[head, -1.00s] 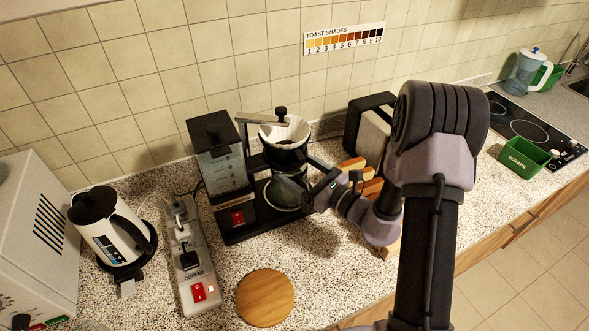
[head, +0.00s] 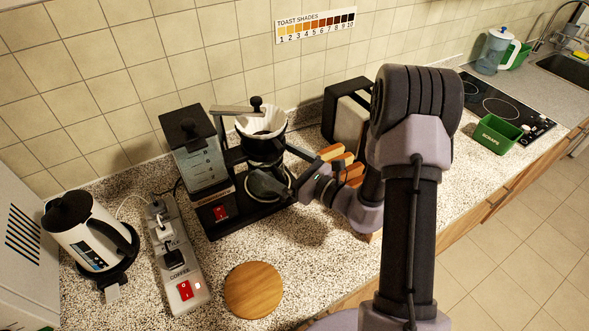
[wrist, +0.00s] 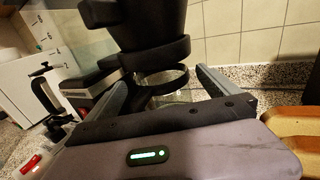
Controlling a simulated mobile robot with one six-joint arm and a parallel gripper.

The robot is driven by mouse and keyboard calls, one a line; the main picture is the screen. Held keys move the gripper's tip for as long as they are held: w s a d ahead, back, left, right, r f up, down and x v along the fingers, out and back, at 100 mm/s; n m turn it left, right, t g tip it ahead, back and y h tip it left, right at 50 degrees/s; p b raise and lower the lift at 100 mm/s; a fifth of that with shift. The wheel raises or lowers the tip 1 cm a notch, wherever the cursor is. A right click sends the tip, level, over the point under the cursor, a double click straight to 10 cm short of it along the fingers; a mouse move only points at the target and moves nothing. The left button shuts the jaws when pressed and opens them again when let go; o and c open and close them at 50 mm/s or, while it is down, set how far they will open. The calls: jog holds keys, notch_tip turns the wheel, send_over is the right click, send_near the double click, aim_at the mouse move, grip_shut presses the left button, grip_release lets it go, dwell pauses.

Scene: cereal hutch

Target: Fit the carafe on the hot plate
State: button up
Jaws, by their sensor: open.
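The coffee maker (head: 185,140) stands against the wall, with a black filter cone (head: 263,143) holding a white paper filter. The glass carafe (head: 270,184) is below the cone, over the machine's base, partly hidden. I cannot tell whether it sits flat on the hot plate, which is mostly covered. In the wrist view the carafe's clear glass (wrist: 165,80) with its black band shows between my two fingers, below the black cone. My gripper (head: 296,172) is open at the right of the carafe; the fingers (wrist: 165,88) are spread on either side and do not visibly clamp it.
Toast slices in a rack (head: 345,160) and a black toaster (head: 345,115) stand close to my gripper on the right. A power strip (head: 175,260), white kettle (head: 85,235) and round wooden board (head: 253,290) lie left and in front.

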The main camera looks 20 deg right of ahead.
jog(key=v, duration=1)
